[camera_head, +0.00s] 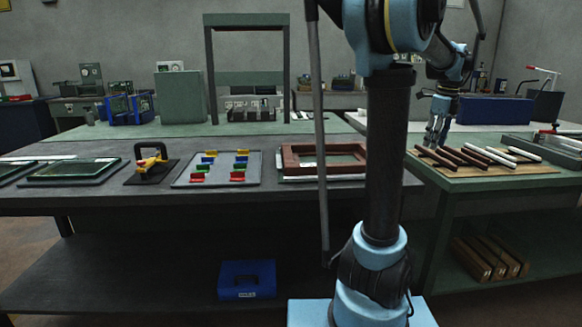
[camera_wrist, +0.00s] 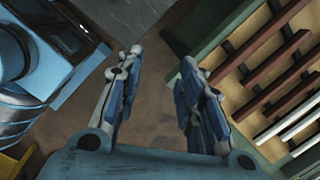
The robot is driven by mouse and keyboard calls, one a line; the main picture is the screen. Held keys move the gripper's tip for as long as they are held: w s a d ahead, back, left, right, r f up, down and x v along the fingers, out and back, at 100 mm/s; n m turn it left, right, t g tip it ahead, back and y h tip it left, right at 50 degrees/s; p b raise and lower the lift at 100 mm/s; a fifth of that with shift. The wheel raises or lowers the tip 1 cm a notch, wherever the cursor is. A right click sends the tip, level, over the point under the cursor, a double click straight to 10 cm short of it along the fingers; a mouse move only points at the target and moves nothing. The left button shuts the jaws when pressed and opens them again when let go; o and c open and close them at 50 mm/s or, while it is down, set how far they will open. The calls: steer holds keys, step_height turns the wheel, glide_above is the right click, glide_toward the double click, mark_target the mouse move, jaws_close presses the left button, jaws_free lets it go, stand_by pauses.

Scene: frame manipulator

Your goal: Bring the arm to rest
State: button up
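My gripper (camera_wrist: 160,58) is open and empty in the wrist view, its two fingers apart with bare floor showing between them. In the head view my gripper (camera_head: 437,132) hangs pointing down at the left edge of the wooden board (camera_head: 512,169) with dark and white strips on the right-hand bench. I cannot tell how high it is above that bench. My arm rises in the middle of the head view and bends over to the right.
The strips (camera_wrist: 283,85) show beside my right finger. A blue case (camera_head: 247,280) sits on the lower shelf.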

steer(key=s+a+f+n, duration=0.2)
steer(key=a+n, duration=0.2)
steer(key=a, duration=0.2)
steer(key=s+a+f+n, duration=0.2)
steer(key=a+f+n, duration=0.15)
steer(key=a, duration=0.35)
steer(key=s+a+f+n, duration=1.6)
steer(key=s+f+n, duration=0.1)
steer(key=n, duration=0.4)
steer(key=shift+a+f+t, duration=0.3)
steer(key=shift+a+f, duration=0.1)
steer(key=shift+f, duration=0.5)
steer(key=shift+s+n, duration=0.1)
steer(key=shift+n, duration=0.15)
